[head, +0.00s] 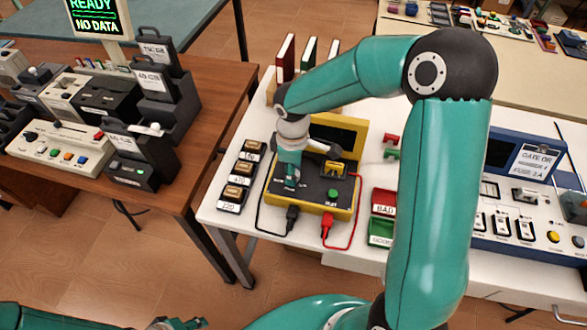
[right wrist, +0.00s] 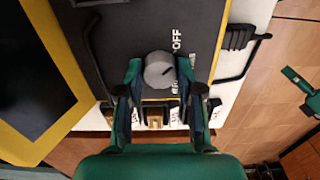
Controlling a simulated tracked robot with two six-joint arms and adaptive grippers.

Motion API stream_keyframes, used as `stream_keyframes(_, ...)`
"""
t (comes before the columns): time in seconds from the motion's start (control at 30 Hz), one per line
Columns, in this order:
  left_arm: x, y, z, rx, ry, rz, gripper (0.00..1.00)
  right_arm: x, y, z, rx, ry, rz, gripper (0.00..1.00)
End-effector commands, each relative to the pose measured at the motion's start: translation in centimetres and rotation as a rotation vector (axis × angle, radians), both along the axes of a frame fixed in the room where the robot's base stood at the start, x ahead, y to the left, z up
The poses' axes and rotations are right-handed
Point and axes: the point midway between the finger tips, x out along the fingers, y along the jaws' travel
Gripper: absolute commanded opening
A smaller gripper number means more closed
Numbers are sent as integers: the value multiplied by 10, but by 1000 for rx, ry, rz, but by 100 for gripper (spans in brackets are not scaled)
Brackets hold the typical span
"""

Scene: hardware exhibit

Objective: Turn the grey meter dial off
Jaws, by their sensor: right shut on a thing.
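The grey dial (right wrist: 159,70) sits on the dark face of the yellow-framed meter (right wrist: 225,32). A dark pointer mark on it points to the right and slightly up in the right wrist view. The printed word OFF (right wrist: 177,40) is just above and right of it there. My right gripper (right wrist: 160,73) is shut on the dial, one finger on each side. In the head view my right gripper (head: 291,182) reaches down onto the left part of the meter (head: 352,193) and hides the dial. My left gripper (head: 178,324) is at the bottom edge, partly cut off.
Black and red leads plug into the meter's front. Small labelled boxes (head: 238,173) stand left of it, and red BAD (head: 384,201) and green GOOD (head: 381,232) trays stand right. A blue-and-white panel (head: 520,200) is farther right. A brown table (head: 190,160) with devices is at left.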

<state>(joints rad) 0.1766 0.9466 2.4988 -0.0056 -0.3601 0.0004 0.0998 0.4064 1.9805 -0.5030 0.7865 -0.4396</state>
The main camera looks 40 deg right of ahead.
Motion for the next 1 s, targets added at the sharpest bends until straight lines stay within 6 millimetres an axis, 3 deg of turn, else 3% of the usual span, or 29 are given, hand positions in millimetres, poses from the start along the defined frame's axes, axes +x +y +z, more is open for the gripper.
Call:
stream_keyframes(0.47, 0, 0, 0, 0, 0, 0, 40, 3, -1, 2, -1, -11, 19, 2)
stream_keyframes(0.5, 0, 0, 0, 0, 0, 0, 40, 3, -1, 2, -1, -11, 18, 40)
stream_keyframes(0.63, 0, 0, 0, 0, 0, 0, 40, 2, -1, 2, -1, -10, 18, 61)
stream_keyframes(1.0, 0, 0, 1, 0, 0, 0, 40, 1, -1, 3, 0, -4, 17, 62)
